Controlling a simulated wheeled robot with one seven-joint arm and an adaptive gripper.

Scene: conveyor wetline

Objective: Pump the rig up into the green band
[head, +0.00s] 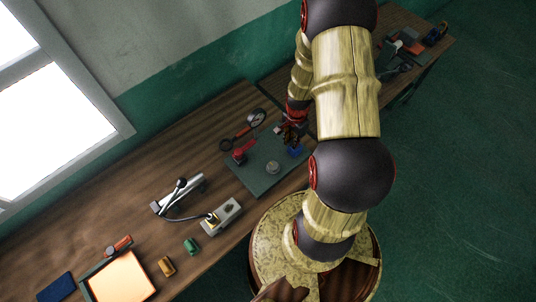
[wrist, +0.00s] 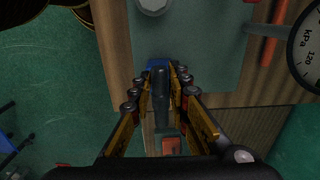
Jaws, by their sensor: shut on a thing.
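The rig is a dark green board (head: 247,181) on the wooden bench, bearing a round gauge (head: 256,117), red parts (head: 239,156) and a blue block (head: 296,151). My gripper (head: 291,134) is at the board's right side, beside the blue block. In the wrist view my gripper (wrist: 160,78) is shut on a dark upright bar, seemingly the pump handle (wrist: 160,95), with the blue block (wrist: 156,63) at its far end. The white gauge dial (wrist: 309,50), marked kPa, is cut by the right edge. Its needle and any green band cannot be made out.
A round metal knob (head: 272,168) sits on the board. Another cluttered table (head: 447,43) stands upper right.

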